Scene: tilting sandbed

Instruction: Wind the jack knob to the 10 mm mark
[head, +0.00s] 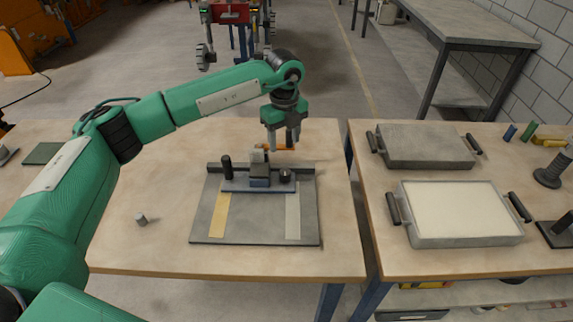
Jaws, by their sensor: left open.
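A dark grey plate (255,234) lies on the left wooden table and carries a small blue-grey mechanism (259,182). A tall black knob (227,171) stands at its left and a short dark knob (286,175) sits at its right. I cannot tell which one is the jack knob, and the 10 mm mark is too small to make out. My left gripper (282,146) points down at the back of the plate, behind the short knob, with its jaws open. A small orange part shows by its fingertips; contact is unclear. My right gripper is out of view.
A small grey cylinder (141,219) stands on the left table. The right table holds a grey lidded tray (424,147) and a tray filled with pale sand (410,240), both with black handles. A gap separates the tables. The left table's front is mostly clear.

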